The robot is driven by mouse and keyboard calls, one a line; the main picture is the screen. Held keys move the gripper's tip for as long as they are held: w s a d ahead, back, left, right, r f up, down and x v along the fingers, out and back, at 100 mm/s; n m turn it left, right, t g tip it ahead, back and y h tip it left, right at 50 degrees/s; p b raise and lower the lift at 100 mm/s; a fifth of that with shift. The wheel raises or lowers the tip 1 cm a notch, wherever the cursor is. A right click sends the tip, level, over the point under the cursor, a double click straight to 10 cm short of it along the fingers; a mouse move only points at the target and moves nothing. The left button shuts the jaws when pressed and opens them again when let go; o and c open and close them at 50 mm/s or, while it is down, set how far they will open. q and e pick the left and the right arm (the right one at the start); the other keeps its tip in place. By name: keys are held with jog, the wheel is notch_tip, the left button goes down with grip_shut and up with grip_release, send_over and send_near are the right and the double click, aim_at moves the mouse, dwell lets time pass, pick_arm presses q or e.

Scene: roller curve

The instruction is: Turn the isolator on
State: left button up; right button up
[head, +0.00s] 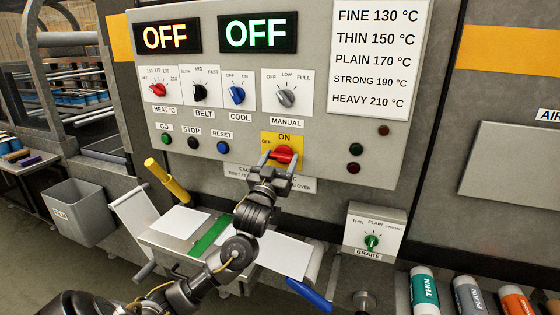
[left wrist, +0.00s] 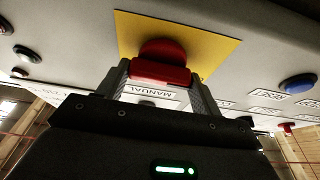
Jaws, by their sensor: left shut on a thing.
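The isolator (head: 283,154) is a red rotary knob on a yellow plate (head: 268,139) marked OFF and ON, low in the middle of the grey control panel. My left gripper (head: 279,160) is at the knob, with one finger on each side of its red handle. In the left wrist view the red knob (left wrist: 163,62) sits between the two fingers (left wrist: 160,75), which are shut on it. The exact angle of the knob is hard to read, as the gripper partly covers it. My right gripper is not in view.
Above are two displays reading OFF (head: 258,33) and several dials. Push buttons (head: 193,143) lie left of the isolator, lamps (head: 355,150) right. A brake box (head: 372,232) stands below right. A yellow handle (head: 167,180) and a blue handle (head: 310,295) stick out nearby.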

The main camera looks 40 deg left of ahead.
pick_arm(q)
jog(key=shift+m, duration=0.3)
jog(key=m+h+p, duration=0.1)
jog(key=m+h, duration=0.1)
jog(key=m, duration=0.1)
jog(key=m+h+p, duration=0.2)
jog(key=m, duration=0.2)
jog(key=shift+r+t, duration=0.15)
jog(key=shift+t, duration=0.15)
jog(key=m+h+p, duration=0.1)
jog(key=m, duration=0.2)
jog(key=m+g+h+p, duration=0.1)
jog(key=m, duration=0.2)
jog(key=shift+a+h, duration=0.1)
jog(key=shift+h, duration=0.3)
jog(key=m+g+h+p, duration=0.1)
jog(key=m, duration=0.3)
jog(key=m+g+p, duration=0.1)
jog(key=m, duration=0.2)
jog(key=shift+m+g, duration=0.4)
jog(key=shift+m, duration=0.3)
jog(key=o, duration=1)
